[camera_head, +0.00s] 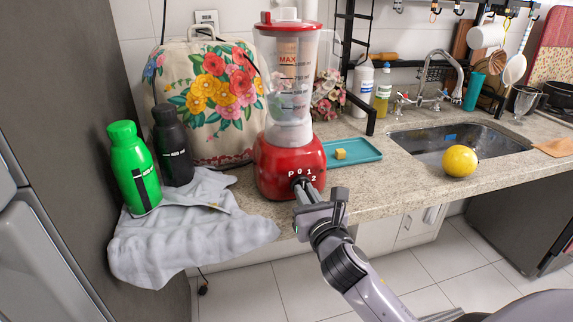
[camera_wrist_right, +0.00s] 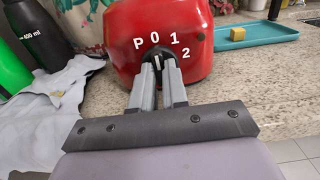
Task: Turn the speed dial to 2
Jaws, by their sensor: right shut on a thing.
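The red blender (camera_head: 290,165) stands on the counter, and its base also fills the top of the right wrist view (camera_wrist_right: 200,40). Its front carries the marks P, 0, 1 and 2 around a dark speed dial (camera_wrist_right: 157,62). My right gripper (camera_wrist_right: 158,72) is at the front of the base, its two fingers shut on the dial. In the head view the right gripper (camera_head: 304,187) covers most of the dial. The dial's exact pointer direction is hard to tell behind the fingers. My left gripper is in neither view.
A teal tray (camera_head: 352,153) with a yellow block (camera_head: 340,154) lies right of the blender. A green bottle (camera_head: 134,170), a black bottle (camera_head: 173,147) and a grey cloth (camera_head: 190,235) are at left. A yellow ball (camera_head: 460,161) sits by the sink (camera_head: 420,140).

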